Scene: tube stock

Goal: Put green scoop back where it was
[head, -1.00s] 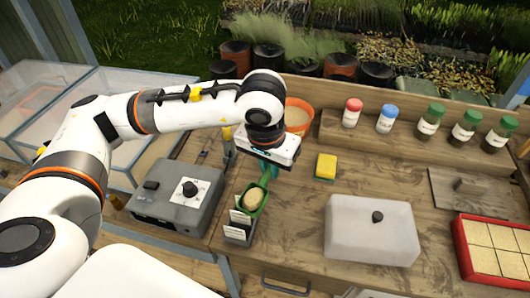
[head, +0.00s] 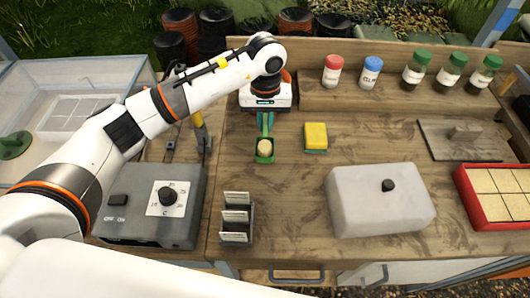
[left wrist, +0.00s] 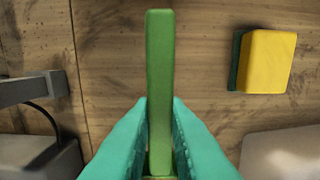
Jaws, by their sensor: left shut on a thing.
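The green scoop (head: 264,157) holds a pale, sandy-looking load in its bowl in the head view. My left gripper (head: 265,124) is shut on its handle, with the bowl toward the robot. In the left wrist view the scoop's green handle (left wrist: 159,60) stands between the teal fingers of my left gripper (left wrist: 160,115). The scoop is over the bench left of the yellow sponge; I cannot tell whether it touches the wood. My right gripper is not in view.
A small rack (head: 237,222) with label cards stands in front of the scoop. A grey control box (head: 150,205) is at left, a yellow sponge (head: 316,136) at right, and a pale lidded box (head: 380,203) farther right. Bottles (head: 370,73) line the back shelf. Bench wood around the scoop is clear.

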